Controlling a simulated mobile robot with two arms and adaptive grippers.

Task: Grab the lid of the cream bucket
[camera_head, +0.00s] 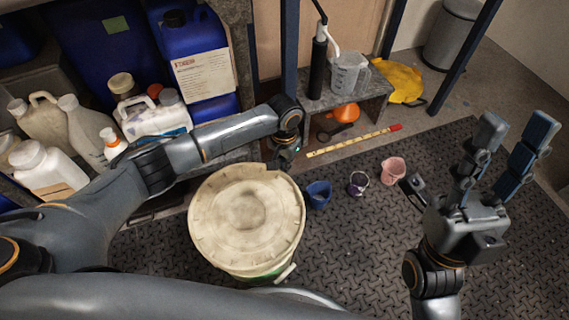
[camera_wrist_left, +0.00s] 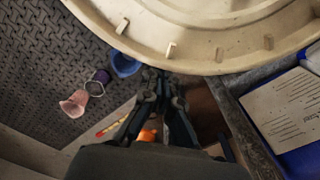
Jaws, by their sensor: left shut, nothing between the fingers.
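The cream bucket (camera_head: 262,274) stands on the dark patterned mat. Its round cream lid (camera_head: 247,214) lies on top, with a ring of small tabs along the rim. The lid also fills the top of the left wrist view (camera_wrist_left: 215,32). My left gripper (camera_head: 285,164) is at the lid's upper right edge, pointing down. In the left wrist view its fingers (camera_wrist_left: 163,76) are together and empty, with their tips close by the rim. I cannot tell whether they touch it. My right gripper (camera_head: 517,122) is open and empty, raised at the right, away from the bucket.
Small blue (camera_head: 319,194), purple (camera_head: 358,183) and pink (camera_head: 393,170) buckets stand right of the cream bucket. A low bench (camera_head: 372,89) holds a clear jug (camera_head: 347,73). Shelves with several bottles and blue canisters (camera_head: 195,55) line the upper left. The mat right of the buckets is mostly clear.

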